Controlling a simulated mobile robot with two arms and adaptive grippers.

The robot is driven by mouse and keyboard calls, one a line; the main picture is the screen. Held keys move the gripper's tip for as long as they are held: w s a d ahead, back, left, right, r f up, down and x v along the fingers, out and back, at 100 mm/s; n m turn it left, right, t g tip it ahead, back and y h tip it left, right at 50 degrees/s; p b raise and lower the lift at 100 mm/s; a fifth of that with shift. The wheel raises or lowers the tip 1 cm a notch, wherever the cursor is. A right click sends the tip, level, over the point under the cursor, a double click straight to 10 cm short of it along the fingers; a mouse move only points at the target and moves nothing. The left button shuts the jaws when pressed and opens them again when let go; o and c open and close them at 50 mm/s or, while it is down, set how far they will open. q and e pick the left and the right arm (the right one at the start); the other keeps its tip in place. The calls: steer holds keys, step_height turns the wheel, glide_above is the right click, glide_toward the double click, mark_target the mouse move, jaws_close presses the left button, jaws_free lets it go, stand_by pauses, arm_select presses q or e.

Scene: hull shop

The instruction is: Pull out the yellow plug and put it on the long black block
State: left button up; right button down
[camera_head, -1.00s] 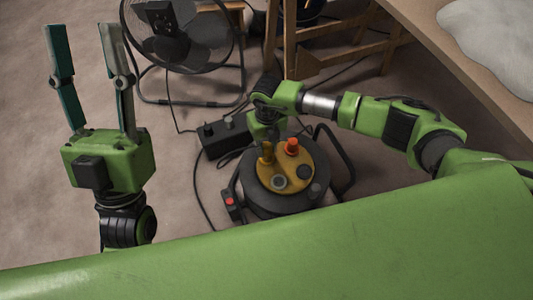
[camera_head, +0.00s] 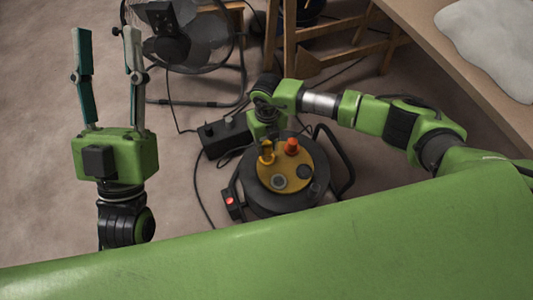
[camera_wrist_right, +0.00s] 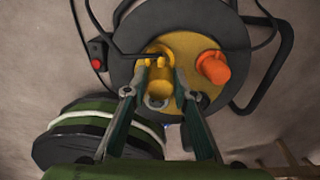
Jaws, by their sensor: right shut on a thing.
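The yellow plug (camera_head: 267,152) is at the round yellow face of the cable reel (camera_head: 283,188). My right gripper (camera_wrist_right: 157,63) is shut on the yellow plug (camera_wrist_right: 163,80), with a finger at each side of it. I cannot tell whether the plug is fully seated or slightly lifted. A dark cable runs past it in the right wrist view. The long black block (camera_head: 226,135) lies on the floor to the left of and behind the reel. My left gripper (camera_head: 107,38) is open and empty, raised at the left, away from the reel.
An orange plug (camera_head: 291,146) stands close to the right of the yellow plug. A black handle frame and loose cables surround the reel. A fan (camera_head: 182,35) stands behind, wooden trestle legs (camera_head: 290,45) at the back, and a workbench at the right. Floor at the left is open.

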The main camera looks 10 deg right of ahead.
arm_select(q)
steer(key=w+f+g, duration=0.1)
steer(key=f, duration=0.1)
steer(key=w+f+g+y+p, duration=0.1)
steer(key=w+f, duration=0.1)
steer(key=shift+w+d+g, duration=0.1)
steer(key=shift+d+g, duration=0.05)
steer(key=shift+g, duration=0.15)
stand_by(0.7)
stand_by(0.4)
